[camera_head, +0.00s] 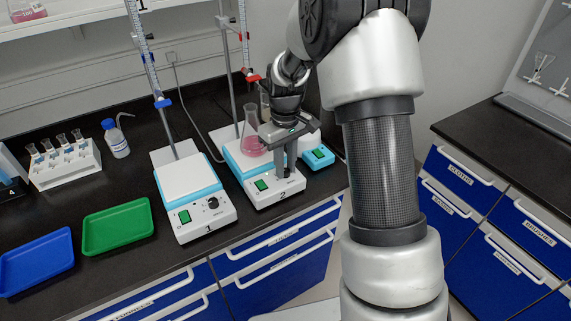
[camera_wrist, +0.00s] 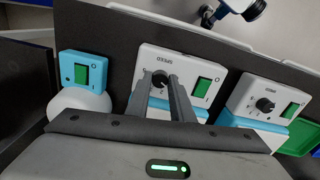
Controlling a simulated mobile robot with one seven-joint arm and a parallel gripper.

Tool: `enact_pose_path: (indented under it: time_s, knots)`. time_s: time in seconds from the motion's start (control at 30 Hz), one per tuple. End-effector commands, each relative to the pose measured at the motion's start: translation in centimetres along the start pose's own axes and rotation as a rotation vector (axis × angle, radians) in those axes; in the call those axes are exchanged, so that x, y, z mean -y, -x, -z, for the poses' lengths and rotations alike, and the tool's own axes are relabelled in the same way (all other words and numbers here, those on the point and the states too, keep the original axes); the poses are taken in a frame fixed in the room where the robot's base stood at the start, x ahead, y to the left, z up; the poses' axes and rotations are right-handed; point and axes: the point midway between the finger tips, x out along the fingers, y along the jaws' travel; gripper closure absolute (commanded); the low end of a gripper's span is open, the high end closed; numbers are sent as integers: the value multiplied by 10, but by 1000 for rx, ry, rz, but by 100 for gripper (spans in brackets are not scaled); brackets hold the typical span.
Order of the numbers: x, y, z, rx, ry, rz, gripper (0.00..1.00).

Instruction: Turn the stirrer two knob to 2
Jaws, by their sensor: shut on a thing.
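Stirrer two (camera_head: 268,201) is a white and blue hotplate stirrer with a "2" on its front, and it also shows in the wrist view (camera_wrist: 182,53). Its dark round knob (camera_wrist: 159,79) sits between my fingertips in the wrist view; in the head view my gripper hides most of it. My gripper (camera_head: 284,172) reaches down from above and its fingers (camera_wrist: 163,76) are closed on the knob. The knob's exact setting is too small to read. A green switch (camera_wrist: 202,87) is beside the knob. A flask with pink liquid (camera_head: 252,140) stands on the stirrer's plate.
Stirrer one (camera_head: 207,229) stands to the left, its knob (camera_head: 213,203) free. A small blue box with a green switch (camera_head: 320,154) is close to the right. Green tray (camera_head: 118,227), blue tray (camera_head: 37,263), a bottle and a vial rack are further left. Clamp stands rise behind.

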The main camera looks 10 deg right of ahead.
Motion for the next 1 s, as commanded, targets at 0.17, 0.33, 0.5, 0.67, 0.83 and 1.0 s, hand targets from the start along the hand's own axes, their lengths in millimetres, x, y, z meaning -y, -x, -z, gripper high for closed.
enact_pose_path:
  time_s: [0.17,0.33,0.5,0.67,0.83,1.0]
  knots:
    - [0,1,1,-1,-167,-1,100]
    - [0,1,1,-1,-325,0,100]
    - [0,2,1,-2,-467,0,100]
    - [0,2,1,-2,-575,-1,100]
    - [0,1,1,-3,-656,0,100]
    - [0,1,1,-3,-703,0,100]
